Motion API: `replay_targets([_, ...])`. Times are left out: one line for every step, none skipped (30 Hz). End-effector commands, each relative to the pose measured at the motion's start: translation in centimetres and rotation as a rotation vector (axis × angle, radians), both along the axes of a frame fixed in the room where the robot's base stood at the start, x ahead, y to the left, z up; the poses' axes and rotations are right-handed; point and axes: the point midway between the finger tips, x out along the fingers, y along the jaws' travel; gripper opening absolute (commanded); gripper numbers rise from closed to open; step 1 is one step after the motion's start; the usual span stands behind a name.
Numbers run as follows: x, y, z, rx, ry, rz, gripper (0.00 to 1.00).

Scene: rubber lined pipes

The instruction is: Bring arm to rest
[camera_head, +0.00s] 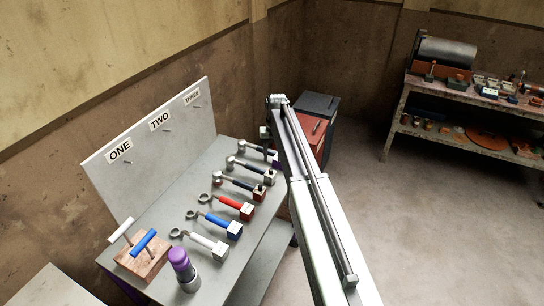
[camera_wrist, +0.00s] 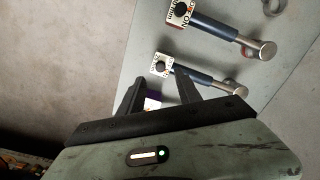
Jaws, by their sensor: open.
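My arm (camera_head: 318,200) reaches out from the lower right of the head view, over the right side of the grey workbench (camera_head: 262,262). My gripper (camera_wrist: 157,80) shows in the wrist view with its two dark fingers spread apart. No object is held between them. A dark-handled hammer (camera_wrist: 210,80) with a white labelled block lies just beyond the fingertips. A purple piece (camera_wrist: 152,103) shows between the fingers, partly hidden by the gripper. In the head view I cannot make out the fingers.
Several tools with labelled blocks, such as a red-handled one (camera_head: 231,203), lie in a row on the bench. A board (camera_head: 150,140) marked ONE, TWO, THREE stands behind them. A red cabinet (camera_head: 308,128) is beyond my arm. Shelves (camera_head: 455,110) stand far right; the floor (camera_head: 420,220) between is clear.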

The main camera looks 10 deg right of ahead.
Motion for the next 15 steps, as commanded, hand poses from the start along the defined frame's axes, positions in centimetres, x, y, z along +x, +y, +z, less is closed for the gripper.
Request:
replay_targets([0.0,-0.1,1.3,0.0,0.0,0.0,0.41])
replay_targets([0.0,-0.1,1.4,0.0,0.0,0.0,0.41])
replay_targets([0.0,-0.1,1.4,0.0,0.0,0.0,0.41])
replay_targets([0.0,-0.1,1.4,0.0,0.0,0.0,0.41])
replay_targets([0.0,-0.1,1.3,0.0,0.0,0.0,0.41])
replay_targets([0.0,-0.1,1.2,0.0,0.0,0.0,0.41])
replay_targets([0.0,-0.1,1.2,0.0,0.0,0.0,0.41])
replay_targets([0.0,-0.1,1.1,0.0,0.0,0.0,0.41])
replay_targets([0.0,-0.1,1.1,0.0,0.0,0.0,0.41])
replay_targets([0.0,-0.1,1.1,0.0,0.0,0.0,0.41])
replay_targets([0.0,0.0,1.1,0.0,0.0,0.001,0.41])
replay_targets([0.0,0.3,1.1,0.0,0.0,0.005,0.41])
replay_targets([-0.5,0.5,1.1,0.0,0.001,0.007,0.41])
replay_targets([-1.2,0.6,1.1,0.0,0.0,0.008,0.41])
replay_targets([-2.4,0.7,1.1,-0.002,0.0,0.01,0.41])
